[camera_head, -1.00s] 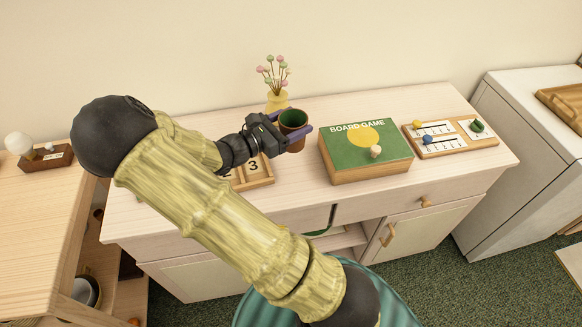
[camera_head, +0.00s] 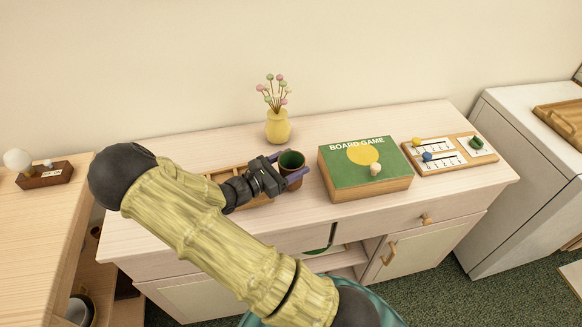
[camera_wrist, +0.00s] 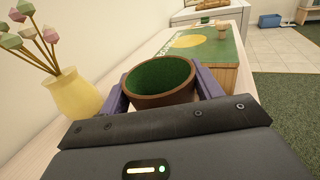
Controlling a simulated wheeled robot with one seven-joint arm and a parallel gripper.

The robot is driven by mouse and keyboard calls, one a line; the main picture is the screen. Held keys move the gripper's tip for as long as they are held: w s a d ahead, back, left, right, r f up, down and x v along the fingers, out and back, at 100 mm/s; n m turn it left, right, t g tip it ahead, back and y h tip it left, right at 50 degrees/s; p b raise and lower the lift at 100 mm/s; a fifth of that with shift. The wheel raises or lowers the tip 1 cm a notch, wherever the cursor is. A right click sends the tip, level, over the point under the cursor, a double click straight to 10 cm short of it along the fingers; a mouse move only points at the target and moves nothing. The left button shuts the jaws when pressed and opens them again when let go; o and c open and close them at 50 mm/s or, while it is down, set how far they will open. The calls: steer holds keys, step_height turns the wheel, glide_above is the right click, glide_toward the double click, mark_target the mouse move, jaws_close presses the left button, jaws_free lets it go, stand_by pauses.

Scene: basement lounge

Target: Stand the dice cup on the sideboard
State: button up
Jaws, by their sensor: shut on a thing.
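The dice cup (camera_head: 291,161) is brown with a green lining, and it is upright with its mouth facing up. In the wrist view the cup (camera_wrist: 160,84) sits between the purple fingers. My gripper (camera_head: 288,175) is shut on the cup, one finger on each side. The cup is over the sideboard (camera_head: 330,212), between the yellow vase and the board game box. Its base is partly hidden by the gripper, so I cannot tell whether it touches the top.
A yellow vase (camera_head: 278,127) with flowers stands behind the cup. A green board game box (camera_head: 366,165) is close on the right, with a score board (camera_head: 448,152) beyond it. A wooden tray (camera_head: 226,173) lies partly behind my arm. The sideboard's front strip is clear.

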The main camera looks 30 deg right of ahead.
steer(key=shift+d+f, duration=0.1)
steer(key=shift+f, duration=0.55)
steer(key=shift+s+d, duration=0.1)
steer(key=shift+s, duration=0.05)
steer(key=shift+f, duration=0.1)
steer(key=shift+f, duration=0.15)
steer(key=o, duration=1)
